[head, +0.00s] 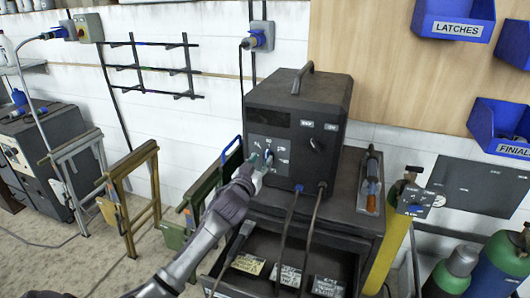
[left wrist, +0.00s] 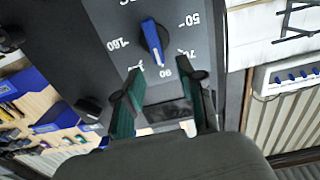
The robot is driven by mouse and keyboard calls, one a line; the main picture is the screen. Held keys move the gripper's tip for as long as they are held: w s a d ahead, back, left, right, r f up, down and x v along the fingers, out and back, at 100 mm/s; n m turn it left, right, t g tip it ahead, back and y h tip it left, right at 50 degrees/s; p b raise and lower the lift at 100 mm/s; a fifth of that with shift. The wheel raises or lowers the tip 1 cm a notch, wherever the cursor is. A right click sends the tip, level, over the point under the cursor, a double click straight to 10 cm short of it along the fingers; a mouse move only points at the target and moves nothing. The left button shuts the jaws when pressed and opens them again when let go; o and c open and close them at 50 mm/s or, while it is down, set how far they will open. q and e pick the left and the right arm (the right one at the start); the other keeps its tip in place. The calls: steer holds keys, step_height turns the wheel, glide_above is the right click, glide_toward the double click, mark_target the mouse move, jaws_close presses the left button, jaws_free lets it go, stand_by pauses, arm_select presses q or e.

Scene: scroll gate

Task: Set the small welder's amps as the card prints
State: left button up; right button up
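The small welder (head: 297,118) is a dark box with a handle, standing on a cart. Its amps dial has a blue knob (left wrist: 151,36) on a grey panel with printed numbers, among them 160, 50 and 90. The knob's white-marked end points towards 90 in the left wrist view. My left gripper (head: 263,168) is at this panel in the head view. In the left wrist view its green fingertips (left wrist: 168,86) are apart and empty, just short of the knob. Paper cards (head: 248,263) lie in the cart's lower tray; their writing is too small to read. My right gripper is out of view.
A second black knob (head: 316,145) is on the welder's right part. Cables hang in front of the cart (head: 350,222). A torch-like tool (head: 371,182) stands at its right, near gas cylinders (head: 497,262). Green and tan clamp frames (head: 130,195) stand at the left.

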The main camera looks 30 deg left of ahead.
mark_target(266, 154)
arm_select(q)
steer(key=shift+x, duration=2)
jaws_close()
